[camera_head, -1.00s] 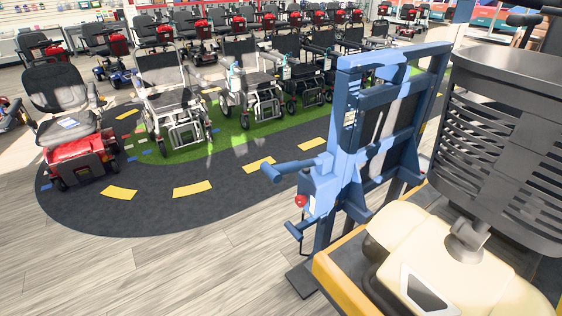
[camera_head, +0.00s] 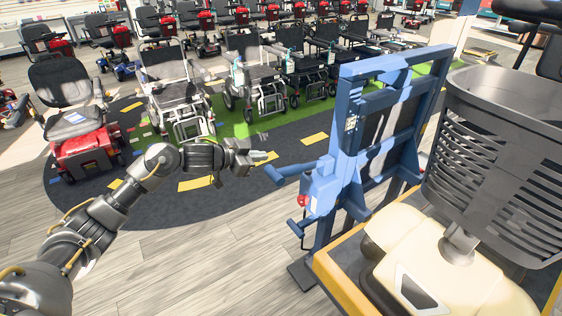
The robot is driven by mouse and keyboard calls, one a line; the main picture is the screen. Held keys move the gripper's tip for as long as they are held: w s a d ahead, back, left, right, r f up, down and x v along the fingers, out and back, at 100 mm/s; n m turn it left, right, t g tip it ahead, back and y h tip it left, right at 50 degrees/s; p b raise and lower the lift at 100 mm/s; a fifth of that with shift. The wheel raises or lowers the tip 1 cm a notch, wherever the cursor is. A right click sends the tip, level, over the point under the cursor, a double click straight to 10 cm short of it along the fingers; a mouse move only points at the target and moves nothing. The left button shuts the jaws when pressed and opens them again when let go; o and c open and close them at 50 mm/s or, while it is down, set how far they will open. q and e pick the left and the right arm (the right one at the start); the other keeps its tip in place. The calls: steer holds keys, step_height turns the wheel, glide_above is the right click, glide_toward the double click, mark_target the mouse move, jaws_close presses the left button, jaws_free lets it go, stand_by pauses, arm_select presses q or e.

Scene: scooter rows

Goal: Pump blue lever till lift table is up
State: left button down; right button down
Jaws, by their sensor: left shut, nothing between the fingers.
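The blue lift table (camera_head: 352,150) stands upright as a tall blue frame right of centre. My left arm comes in from the left, and my left gripper (camera_head: 266,156) is shut and empty. In the picture its fingertips lie just left of and above the lever's end, with a small gap between them. My right gripper is not in view.
A scooter with a dark basket (camera_head: 490,150), cream body and yellow platform stands close at the right. Rows of scooters and powered chairs (camera_head: 180,85) stand behind on green and dark matting. Wooden floor (camera_head: 190,270) lies clear at the lower middle.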

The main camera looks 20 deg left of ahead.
arm_select(q)
steer(key=shift+s+d+r+g, duration=0.3)
steer(key=shift+s+d+r, duration=0.2)
steer(key=shift+s+r, duration=0.35)
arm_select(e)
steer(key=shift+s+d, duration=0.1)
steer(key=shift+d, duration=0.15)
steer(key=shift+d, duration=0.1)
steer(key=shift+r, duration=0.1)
